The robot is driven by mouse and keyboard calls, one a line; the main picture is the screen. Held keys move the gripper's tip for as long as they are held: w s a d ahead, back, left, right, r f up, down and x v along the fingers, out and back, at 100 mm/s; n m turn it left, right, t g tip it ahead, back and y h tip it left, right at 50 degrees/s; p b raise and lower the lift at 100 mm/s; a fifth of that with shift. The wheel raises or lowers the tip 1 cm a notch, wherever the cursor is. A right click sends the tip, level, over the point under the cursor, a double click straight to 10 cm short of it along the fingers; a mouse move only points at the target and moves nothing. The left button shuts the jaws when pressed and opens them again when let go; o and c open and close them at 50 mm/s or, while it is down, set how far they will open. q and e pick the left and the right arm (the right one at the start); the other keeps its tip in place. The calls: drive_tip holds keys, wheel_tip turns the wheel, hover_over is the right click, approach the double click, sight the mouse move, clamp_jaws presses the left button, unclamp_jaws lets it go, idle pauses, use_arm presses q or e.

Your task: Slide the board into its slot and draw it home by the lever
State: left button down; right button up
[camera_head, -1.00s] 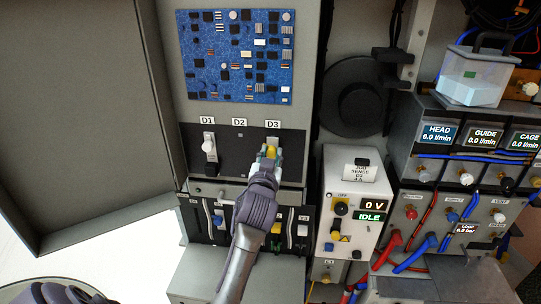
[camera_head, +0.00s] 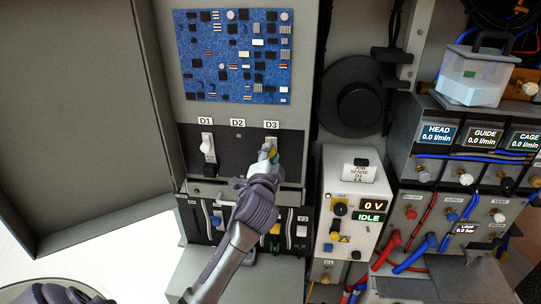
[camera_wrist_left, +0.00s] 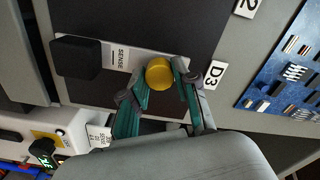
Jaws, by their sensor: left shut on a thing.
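The D3 slot, at the right of a dark panel, holds a board front with a white plate marked SENSE (camera_wrist_left: 120,57). This front carries a yellow knob (camera_wrist_left: 159,74) and a black block-shaped handle (camera_wrist_left: 76,57). My left gripper (camera_head: 267,154) is at D3 in the head view; in the left wrist view its two fingers (camera_wrist_left: 162,88) are shut on the yellow knob, one on each side. In the head view the gripper hides most of the D3 front. How deep the board sits cannot be told. My right gripper is not in view.
D1 (camera_head: 207,148) holds a similar front with a white knob; D2 between them looks blank. A blue circuit board (camera_head: 235,57) is above. A grey box reading 0 V and IDLE (camera_head: 352,205) stands close right. An open door (camera_head: 80,110) is at left.

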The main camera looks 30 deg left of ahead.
use_arm(q)
drive_tip(key=shift+f+m, duration=0.35)
drive_tip(key=shift+m, duration=0.95)
drive_tip(key=shift+f, duration=0.1)
drive_tip(key=c, duration=1.2)
unclamp_jaws()
drive_tip(key=o, duration=0.3)
drive_tip(key=shift+s, duration=0.15)
drive_tip(key=shift+o, duration=0.2)
drive_tip(key=shift+s+r, duration=0.1)
drive_tip(key=shift+r, duration=0.25)
